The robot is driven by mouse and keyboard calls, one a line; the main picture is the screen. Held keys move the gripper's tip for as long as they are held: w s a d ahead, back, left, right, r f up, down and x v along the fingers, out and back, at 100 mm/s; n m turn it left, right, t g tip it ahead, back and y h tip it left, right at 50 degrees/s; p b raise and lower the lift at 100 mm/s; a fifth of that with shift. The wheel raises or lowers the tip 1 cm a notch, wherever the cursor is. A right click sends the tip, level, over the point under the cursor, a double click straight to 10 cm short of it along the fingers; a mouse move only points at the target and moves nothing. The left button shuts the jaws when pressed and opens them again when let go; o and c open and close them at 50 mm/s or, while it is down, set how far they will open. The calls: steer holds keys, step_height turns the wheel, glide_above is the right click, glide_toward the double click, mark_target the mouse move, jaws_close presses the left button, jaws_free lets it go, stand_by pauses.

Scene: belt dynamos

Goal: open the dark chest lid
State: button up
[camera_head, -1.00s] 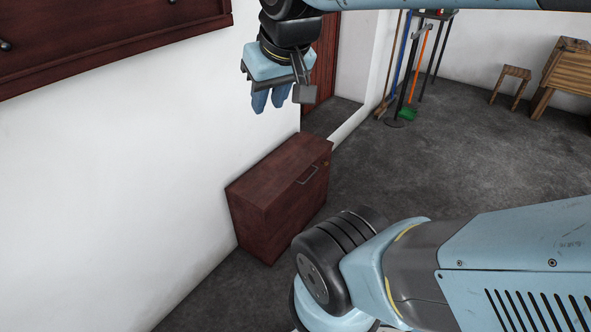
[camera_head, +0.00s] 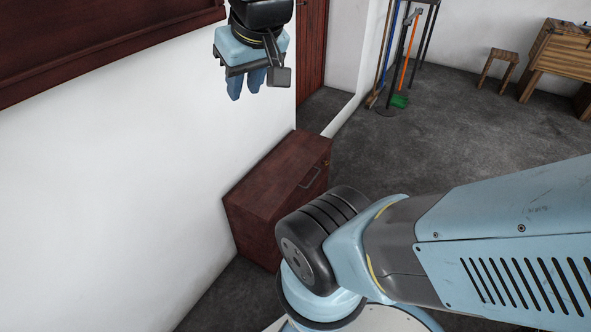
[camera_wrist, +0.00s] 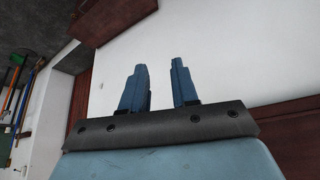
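The dark chest (camera_head: 262,190) is a reddish-brown box on the floor against the white wall in the head view. Its lid is shut, and a metal handle (camera_head: 310,178) shows near its right edge. My arm hides its lower right part. My gripper (camera_head: 245,95) hangs above and a little left of the chest in the picture, pointing down, apart from it. In the wrist view its two blue fingers (camera_wrist: 160,80) stand apart with nothing between them.
A dark wooden wall unit (camera_head: 80,40) is at the upper left. Brooms and a green dustpan (camera_head: 399,101) stand beyond the chest. A stool (camera_head: 498,68) and a wooden bench (camera_head: 558,60) are at the far right. The grey floor (camera_head: 450,140) between is clear.

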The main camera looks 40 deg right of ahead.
steer(key=w+d+f+g+y, duration=0.1)
steer(key=w+d+f+g, duration=0.2)
steer(key=w, duration=0.6)
steer(key=m+t+y, duration=0.5)
steer(key=m+y, duration=0.3)
steer(key=y, duration=0.1)
glide_above(312, 181)
steer(key=s+a, duration=0.2)
steer(key=s, duration=0.1)
step_height(312, 181, down, 40)
steer(key=s+d+f+m+t+h, duration=0.1)
steer(key=s+d+f+m+t, duration=0.15)
steer(key=f, duration=0.55)
steer(key=s+d+f+m+t+h, duration=0.1)
steer(key=s+d+f+t+h, duration=0.2)
steer(key=f, duration=0.4)
steer(key=s+d+f+m+t, duration=0.15)
steer(key=s+f, duration=0.25)
steer(key=f, duration=0.4)
steer(key=shift+m, duration=0.3)
steer(key=x, duration=1.4)
steer(key=shift+w+d, duration=0.1)
steer(key=shift+d, duration=0.25)
